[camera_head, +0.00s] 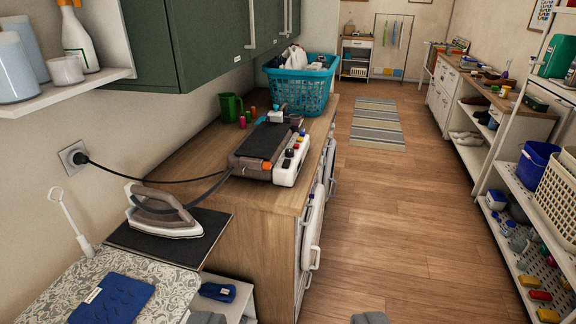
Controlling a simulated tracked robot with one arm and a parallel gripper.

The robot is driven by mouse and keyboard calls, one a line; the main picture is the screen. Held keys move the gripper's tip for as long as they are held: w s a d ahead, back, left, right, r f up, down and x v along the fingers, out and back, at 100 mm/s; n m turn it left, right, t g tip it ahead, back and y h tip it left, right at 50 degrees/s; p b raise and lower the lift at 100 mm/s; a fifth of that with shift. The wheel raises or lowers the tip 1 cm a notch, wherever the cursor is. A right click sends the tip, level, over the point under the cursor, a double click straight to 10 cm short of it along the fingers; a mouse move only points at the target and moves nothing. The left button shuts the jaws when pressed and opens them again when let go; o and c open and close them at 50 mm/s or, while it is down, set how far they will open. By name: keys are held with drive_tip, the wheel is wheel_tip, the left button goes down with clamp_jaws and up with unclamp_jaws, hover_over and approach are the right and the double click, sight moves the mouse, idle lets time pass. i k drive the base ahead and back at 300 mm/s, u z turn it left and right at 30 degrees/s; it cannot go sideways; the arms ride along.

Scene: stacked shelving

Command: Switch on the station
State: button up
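The station (262,148) is a grey and white box with a dark top on the wooden counter. Its white side panel (291,160) carries several small knobs or buttons in red, black, yellow and blue. An orange part sits on its near corner. The iron (164,212) rests on a dark mat to the lower left, joined to the station by a grey hose. A black cord runs from the wall socket (74,158) toward the station. My gripper (288,318) shows only as two grey tips at the bottom edge, wide apart with nothing seen between them. It is well short of the station.
A teal laundry basket (302,88) and green mug (231,107) stand behind the station. Green cabinets (205,45) hang above the counter (270,198). White appliance doors with handles face the aisle. Shelving (506,178) lines the right.

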sight(286, 164)
drive_tip(key=z, duration=0.35)
drive_tip(key=i, duration=1.05)
drive_tip(key=u, duration=0.45)
